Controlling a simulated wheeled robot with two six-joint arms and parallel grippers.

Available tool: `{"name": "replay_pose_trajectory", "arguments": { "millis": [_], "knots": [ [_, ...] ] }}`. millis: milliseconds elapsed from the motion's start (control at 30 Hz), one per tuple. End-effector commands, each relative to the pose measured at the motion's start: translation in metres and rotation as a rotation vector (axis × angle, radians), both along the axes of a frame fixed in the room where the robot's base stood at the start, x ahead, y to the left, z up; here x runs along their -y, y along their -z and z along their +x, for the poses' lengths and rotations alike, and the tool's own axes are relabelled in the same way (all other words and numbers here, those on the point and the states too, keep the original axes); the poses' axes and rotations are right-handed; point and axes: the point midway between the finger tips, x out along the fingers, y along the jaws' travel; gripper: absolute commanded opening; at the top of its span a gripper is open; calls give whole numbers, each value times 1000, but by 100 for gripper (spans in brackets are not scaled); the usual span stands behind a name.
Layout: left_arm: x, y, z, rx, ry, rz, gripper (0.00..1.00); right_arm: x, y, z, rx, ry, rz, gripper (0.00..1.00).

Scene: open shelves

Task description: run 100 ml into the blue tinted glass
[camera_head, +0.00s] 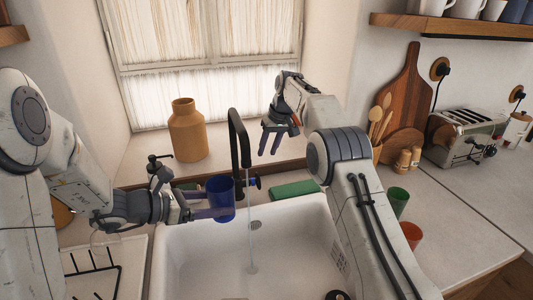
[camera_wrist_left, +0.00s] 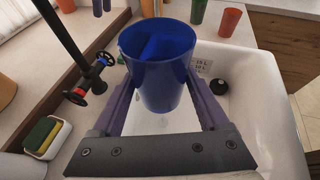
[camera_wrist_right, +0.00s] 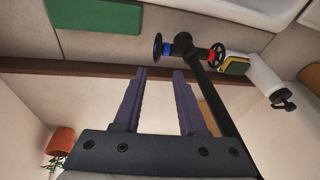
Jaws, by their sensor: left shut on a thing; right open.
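The blue tinted glass (camera_head: 221,190) is upright over the left part of the white sink (camera_head: 185,262). My left gripper (camera_head: 212,207) is shut on it; the left wrist view shows the glass (camera_wrist_left: 158,75) between both fingers. How much water it holds, I cannot tell. The black tap (camera_head: 236,135) stands behind the sink, and a thin water stream (camera_head: 251,235) falls into the basin, right of the glass in the head view. The tap's blue handle (camera_wrist_right: 168,48) and red handle (camera_wrist_right: 217,54) show in the right wrist view.
A green block (camera_head: 295,190) lies behind the sink. A sponge dish (camera_wrist_left: 42,136) stands near the tap. A green cup (camera_head: 397,201) and an orange cup (camera_head: 411,234) stand on the right counter. An orange vase (camera_head: 187,132) is on the sill. A drying rack (camera_head: 95,272) is at left.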

Motion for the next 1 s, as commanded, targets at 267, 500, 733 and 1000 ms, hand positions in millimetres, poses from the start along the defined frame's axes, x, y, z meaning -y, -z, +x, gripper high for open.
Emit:
{"name": "replay_pose_trajectory", "arguments": {
  "millis": [267, 500, 733, 1000],
  "knots": [
    [0, -1, 0, 2, 0, -1, 0, 0, -1, 0, 5, 1, 3, 40],
    [0, -1, 0, 2, 0, -1, 0, 1, 0, -7, 56, 6, 25, 40],
    [0, -1, 0, 2, 0, -1, 0, 5, 2, -18, 107, 18, 38, 40],
    [0, -1, 0, 2, 0, -1, 0, 2, 19, -17, 119, 21, 39, 40]
  ]
}}
